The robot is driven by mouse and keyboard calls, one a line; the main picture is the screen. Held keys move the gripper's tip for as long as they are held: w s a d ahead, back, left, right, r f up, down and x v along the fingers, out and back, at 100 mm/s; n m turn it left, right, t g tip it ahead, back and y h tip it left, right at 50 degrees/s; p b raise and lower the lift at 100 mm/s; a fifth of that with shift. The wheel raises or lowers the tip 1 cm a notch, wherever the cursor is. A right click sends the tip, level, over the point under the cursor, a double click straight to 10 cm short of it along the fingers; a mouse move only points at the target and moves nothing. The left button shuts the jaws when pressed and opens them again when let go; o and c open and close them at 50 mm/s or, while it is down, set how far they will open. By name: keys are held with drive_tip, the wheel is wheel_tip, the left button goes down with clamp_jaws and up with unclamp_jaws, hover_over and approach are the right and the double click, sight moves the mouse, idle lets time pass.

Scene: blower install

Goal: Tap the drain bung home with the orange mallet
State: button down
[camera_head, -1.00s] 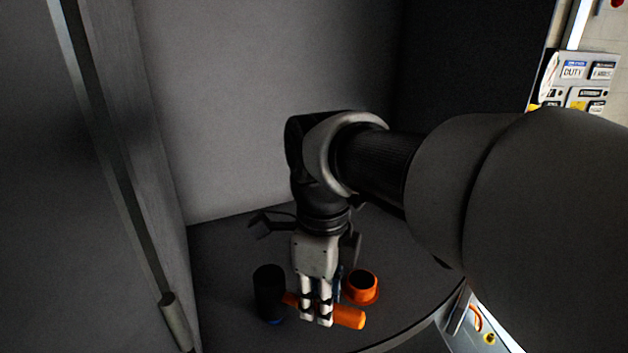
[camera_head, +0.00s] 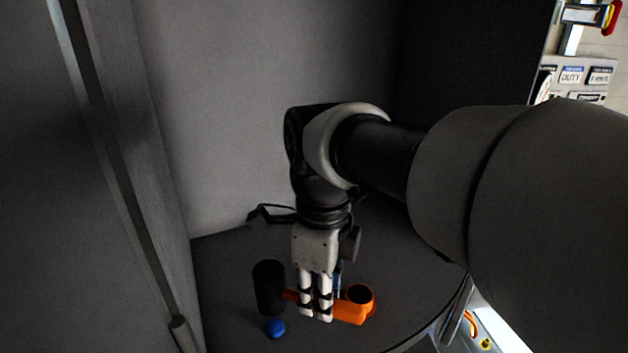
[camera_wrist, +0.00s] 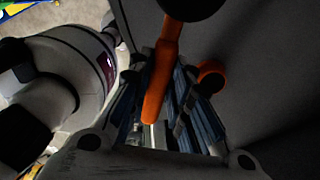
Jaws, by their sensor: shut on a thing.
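My gripper (camera_head: 316,305) is shut on the orange handle (camera_head: 350,313) of the mallet and points down. The mallet's black cylindrical head (camera_head: 269,288) is to the left of my fingers. In the wrist view, the handle (camera_wrist: 160,85) runs between the fingers, with part of the black head (camera_wrist: 192,5) at the top edge. A small round blue piece (camera_head: 275,328), perhaps the drain bung, shows just below the head in the picture, apart from it in this view. How high the head is above it, and how far the blue piece is seated, I cannot tell.
An orange ring-shaped cup (camera_head: 367,293) with a dark opening stands on the dark floor (camera_head: 405,255), partly behind the handle. Grey walls (camera_head: 230,130) enclose the back and left. A labelled panel (camera_head: 585,76) is at the far right.

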wheel_tip(320, 180, down, 8)
drive_tip(key=b, duration=0.5)
drive_tip(key=shift+r+b, duration=0.25)
drive_tip(key=shift+b, duration=0.1)
drive_tip(key=shift+r+p, duration=0.55)
drive_tip(key=shift+r, duration=0.05)
wheel_tip(320, 180, up, 6)
drive_tip(key=p, duration=0.5)
drive_tip(key=shift+r, duration=0.1)
drive_tip(key=shift+r+p, duration=0.4)
drive_tip(key=shift+r, duration=2)
